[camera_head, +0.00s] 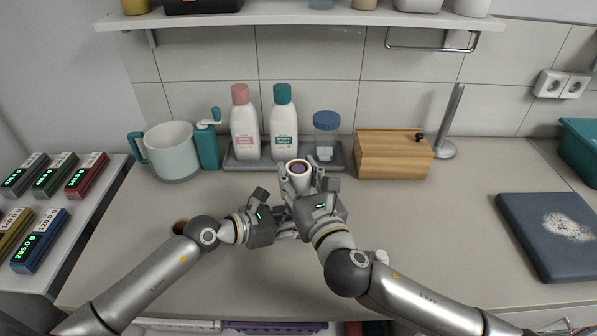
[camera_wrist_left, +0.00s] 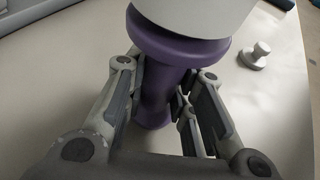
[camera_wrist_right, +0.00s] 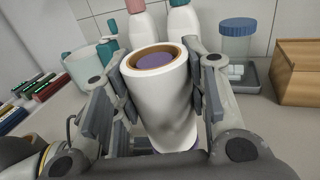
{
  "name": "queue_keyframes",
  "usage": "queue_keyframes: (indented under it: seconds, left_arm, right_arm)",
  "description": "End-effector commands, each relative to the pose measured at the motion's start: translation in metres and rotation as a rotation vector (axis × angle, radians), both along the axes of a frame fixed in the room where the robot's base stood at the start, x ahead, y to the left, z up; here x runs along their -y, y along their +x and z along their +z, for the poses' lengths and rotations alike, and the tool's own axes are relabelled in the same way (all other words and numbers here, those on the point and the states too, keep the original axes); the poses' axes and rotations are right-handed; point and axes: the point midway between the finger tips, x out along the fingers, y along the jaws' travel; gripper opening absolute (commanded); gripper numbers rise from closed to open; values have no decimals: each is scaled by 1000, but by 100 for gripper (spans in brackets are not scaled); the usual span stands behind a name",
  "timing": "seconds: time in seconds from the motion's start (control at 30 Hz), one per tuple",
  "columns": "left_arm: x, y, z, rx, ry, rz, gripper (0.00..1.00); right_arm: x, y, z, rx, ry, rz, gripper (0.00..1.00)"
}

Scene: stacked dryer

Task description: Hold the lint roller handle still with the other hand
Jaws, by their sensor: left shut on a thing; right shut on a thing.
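The lint roller stands upright over the counter. Its white sheet roll (camera_wrist_right: 165,100) has a brown core with a purple end inside, and the roll's top shows in the head view (camera_head: 298,169). Its purple handle (camera_wrist_left: 155,95) hangs below the roll in the left wrist view. My left gripper (camera_wrist_left: 160,95) is shut on the purple handle below the roll. My right gripper (camera_wrist_right: 163,85) is shut on the white roll above, one finger on each side. In the head view the right gripper (camera_head: 300,180) hides the handle.
Behind stand two white bottles, with a pink cap (camera_head: 244,125) and a teal cap (camera_head: 283,125), and a blue-lidded jar (camera_head: 326,140) on a grey tray. A teal-handled jug (camera_head: 172,150) is left, a wooden box (camera_head: 392,154) right. A small white knob (camera_wrist_left: 258,55) lies nearby.

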Motion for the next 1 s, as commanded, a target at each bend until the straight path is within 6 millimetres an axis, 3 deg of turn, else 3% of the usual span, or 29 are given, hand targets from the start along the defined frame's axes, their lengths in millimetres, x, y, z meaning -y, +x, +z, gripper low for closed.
queue_keyframes:
  seconds: [0.1,0.13,0.3,0.7,0.87,1.0]
  left_arm:
    - [0,0,-1,-2,0,-1,0]
    - [0,0,-1,-2,0,-1,0]
    - [0,0,-1,-2,0,-1,0]
    - [0,0,-1,-2,0,-1,0]
    - [0,0,-1,-1,0,0,0]
    - [0,0,-1,-1,0,0,0]
  right_arm:
    - [0,0,0,0,0,0,18]
    - [0,0,0,0,0,0,44]
    - [0,0,0,0,0,0,66]
    - [1,-5,0,0,0,1,67]
    - [9,-27,-1,-2,-1,2,67]
    - [19,-56,-1,-4,0,3,67]
